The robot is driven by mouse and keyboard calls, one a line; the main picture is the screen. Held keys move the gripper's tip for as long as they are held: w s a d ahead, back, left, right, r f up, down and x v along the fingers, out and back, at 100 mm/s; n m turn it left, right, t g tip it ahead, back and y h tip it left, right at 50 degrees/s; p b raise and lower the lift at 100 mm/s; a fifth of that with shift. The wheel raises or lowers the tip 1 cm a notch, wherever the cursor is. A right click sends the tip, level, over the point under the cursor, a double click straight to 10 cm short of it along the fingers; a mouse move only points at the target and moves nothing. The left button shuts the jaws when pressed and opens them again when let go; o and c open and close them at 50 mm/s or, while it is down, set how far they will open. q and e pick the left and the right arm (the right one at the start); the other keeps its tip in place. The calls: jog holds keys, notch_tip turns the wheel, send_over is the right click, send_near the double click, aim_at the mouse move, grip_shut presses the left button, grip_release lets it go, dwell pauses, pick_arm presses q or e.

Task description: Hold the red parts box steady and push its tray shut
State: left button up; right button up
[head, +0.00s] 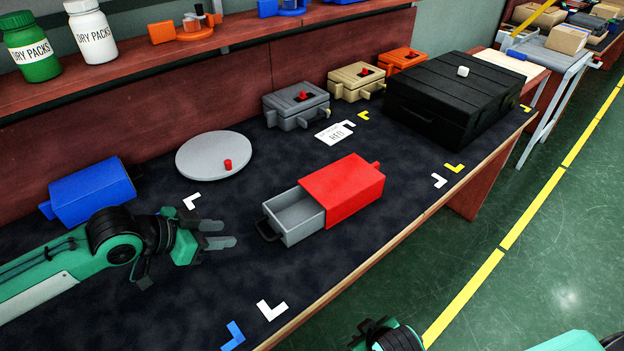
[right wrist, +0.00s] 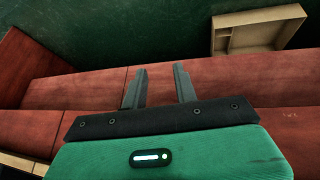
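The red parts box (head: 343,188) lies on the dark mat in the middle of the bench in the head view. Its grey tray (head: 298,217) sticks out of the left end, with a dark handle (head: 266,230) at its outer end. The tray looks empty. My left gripper (head: 234,234) is open and empty, a little left of the handle and apart from it. My right gripper (right wrist: 160,88) is open and empty in the right wrist view, away from the box; in the head view only part of the right arm shows at the bottom edge.
A blue box (head: 92,192) lies behind my left arm. A grey disc (head: 214,156) with a small red piece stands behind the red box. A grey box (head: 296,105), a tan box (head: 356,81) and a black case (head: 452,98) stand farther back. The mat in front is clear.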

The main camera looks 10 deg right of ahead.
jog(key=w+r+n+t, duration=0.3)
jog(key=w+r+t, duration=0.3)
jog(key=r, duration=0.7)
jog(key=w+r+n+t, duration=0.4)
jog(key=w+r, duration=0.3)
jog(key=r, duration=0.6)
jog(key=w+a+r+n+t+y, duration=0.2)
jog(key=a+r+n+t+y, duration=0.15)
jog(key=r, duration=0.25)
jog(key=w+a+r+n+t+y, duration=0.2)
jog(key=w+a+r+n+t, duration=0.15)
jog(key=r, duration=0.25)
jog(key=s+a+r+n+g+y, duration=0.25)
jog(key=a+n+g+y, duration=0.55)
jog(key=n, duration=0.5)
jog(key=s+a+r+n+g+y, duration=0.2)
jog(key=a+r+n+g+y, duration=0.25)
jog(key=n+g+y, duration=0.65)
jog(key=n+g+h, duration=0.6)
jog(key=n+h, duration=1)
jog(key=h, duration=0.5)
send_near(303, 223)
jog(key=x, duration=1.2)
jog(key=shift+w+a+f, duration=0.1)
jog(key=shift+f, duration=0.05)
